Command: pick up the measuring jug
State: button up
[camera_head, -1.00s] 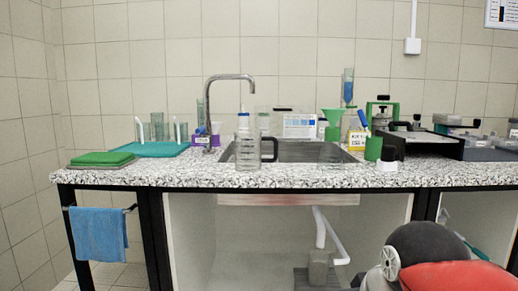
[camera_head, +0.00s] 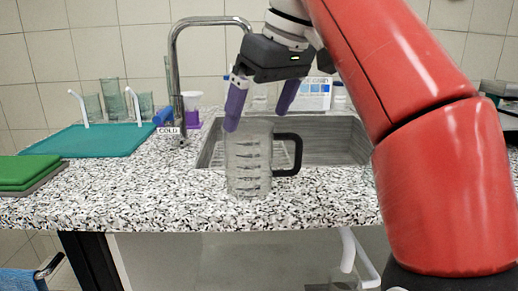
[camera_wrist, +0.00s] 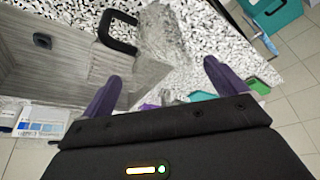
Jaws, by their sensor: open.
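The measuring jug (camera_head: 248,165) is a clear glass vessel with dark markings and a black handle (camera_head: 289,156) on its right side. It stands upright on the speckled counter, in front of the sink. My gripper (camera_head: 258,117) is open and empty, its two purple fingers pointing down at about the height of the jug's rim. In the wrist view the jug (camera_wrist: 163,40) lies beyond the fingertips, roughly between them, with its handle to the left. The fingers (camera_wrist: 162,68) are apart there. I cannot tell whether either finger touches the jug.
The sink (camera_head: 340,140) lies behind and right of the jug, with a curved metal tap (camera_head: 175,70) at its left. A teal mat (camera_head: 95,141) with glassware and a green board (camera_head: 25,171) are at the left. The counter just left of the jug is clear.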

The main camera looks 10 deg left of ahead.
aim_at(249, 143)
jog(key=shift+b+x, duration=0.65)
jog(key=shift+x, duration=3.15)
jog(key=shift+c, duration=0.4)
jog(key=c, duration=1)
jog(key=shift+r, duration=0.1)
